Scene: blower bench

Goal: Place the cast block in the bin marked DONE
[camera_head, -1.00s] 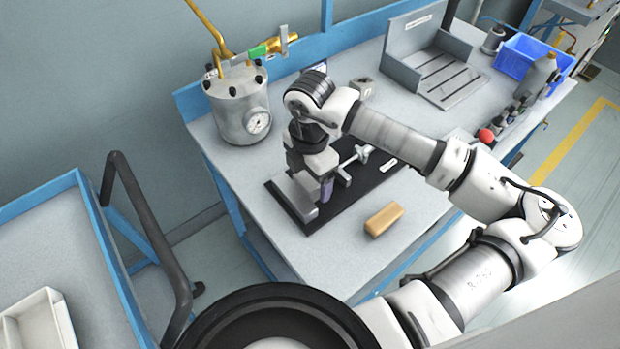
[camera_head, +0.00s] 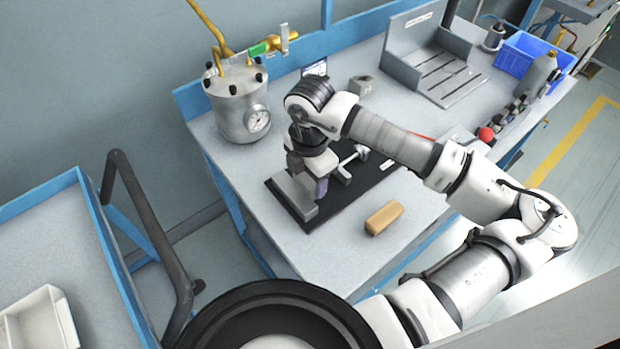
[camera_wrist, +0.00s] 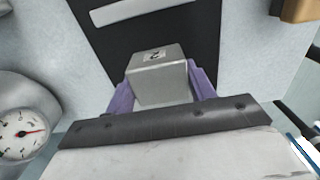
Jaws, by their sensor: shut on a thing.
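My gripper (camera_wrist: 160,92) has purple fingers and is shut on a grey metal block, the cast block (camera_wrist: 158,82), which has a small label marked "2" on top. In the head view my gripper (camera_head: 320,188) is low over the black plate on the bench, and the block is mostly hidden by it. I cannot tell whether the block touches the plate. A blue bin (camera_head: 530,58) stands at the bench's far right end. No DONE marking can be read on it.
A tan block (camera_head: 384,218) lies at the front of the bench. A grey bar (camera_head: 296,199) and a clamp lie on the black plate (camera_head: 378,180). A gauge vessel (camera_head: 240,105) stands left. A slotted angle plate (camera_head: 440,75) is behind. A white tray (camera_head: 38,322) is lower left.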

